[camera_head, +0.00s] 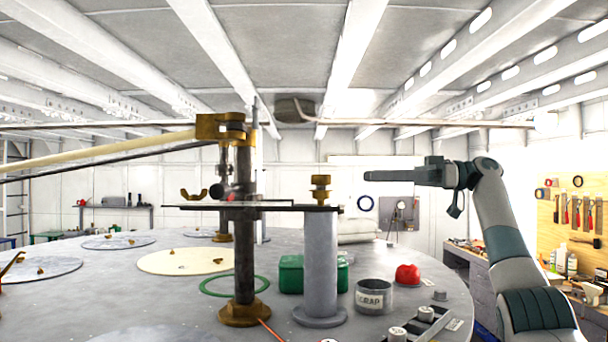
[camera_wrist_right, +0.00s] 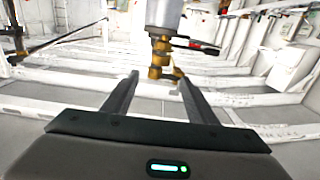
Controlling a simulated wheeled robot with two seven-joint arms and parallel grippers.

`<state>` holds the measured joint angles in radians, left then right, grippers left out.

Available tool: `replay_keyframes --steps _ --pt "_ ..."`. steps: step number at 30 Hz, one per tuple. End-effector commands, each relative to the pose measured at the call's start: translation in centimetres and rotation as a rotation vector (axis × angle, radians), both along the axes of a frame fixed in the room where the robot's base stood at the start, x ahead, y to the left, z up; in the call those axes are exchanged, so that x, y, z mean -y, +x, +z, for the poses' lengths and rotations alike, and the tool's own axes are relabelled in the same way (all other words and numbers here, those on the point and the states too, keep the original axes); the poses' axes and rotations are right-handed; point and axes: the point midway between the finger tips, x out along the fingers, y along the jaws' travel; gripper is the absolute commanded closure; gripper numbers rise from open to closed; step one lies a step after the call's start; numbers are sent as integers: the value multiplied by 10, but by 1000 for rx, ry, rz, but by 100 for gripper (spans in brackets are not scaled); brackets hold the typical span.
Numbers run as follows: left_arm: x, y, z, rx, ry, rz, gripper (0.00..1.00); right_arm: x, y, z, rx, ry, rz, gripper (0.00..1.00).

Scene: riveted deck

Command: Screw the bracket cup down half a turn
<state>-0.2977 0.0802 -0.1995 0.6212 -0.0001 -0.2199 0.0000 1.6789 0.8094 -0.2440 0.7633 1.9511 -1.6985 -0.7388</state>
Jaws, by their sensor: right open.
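A brass cup-like fitting (camera_head: 321,188), which I take to be the bracket cup, stands upright at the right end of a thin flat bracket plate (camera_head: 268,207), above a grey post (camera_head: 320,262). My right gripper (camera_head: 369,175) is open, level and pointing left, to the right of the fitting and apart from it. In the right wrist view, which looks upside down, the brass fitting (camera_wrist_right: 160,58) shows beyond the gap between the two spread fingers; nothing is held. My left gripper is not in view. The fitting's thread is too small to make out.
A dark post with a brass foot (camera_head: 244,312) and brass clamp (camera_head: 222,128) stands left of the grey post. Long rods reach left from the clamp. A green box (camera_head: 291,272), a scrap tin (camera_head: 374,295) and a red object (camera_head: 407,274) are on the riveted deck.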

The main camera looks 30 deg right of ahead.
Motion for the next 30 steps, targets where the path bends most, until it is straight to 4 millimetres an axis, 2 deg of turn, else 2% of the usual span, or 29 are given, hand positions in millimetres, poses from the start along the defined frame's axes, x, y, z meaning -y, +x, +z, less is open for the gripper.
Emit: replay_keyframes --steps 11,17,23,30 --pt "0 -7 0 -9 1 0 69 -1 0 0 0 1 1 48" --pt "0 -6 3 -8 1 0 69 -11 5 1 0 0 1 48" --pt "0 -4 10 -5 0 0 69 -34 17 1 -1 0 1 48" --pt "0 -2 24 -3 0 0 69 -71 35 2 -3 -1 1 48"
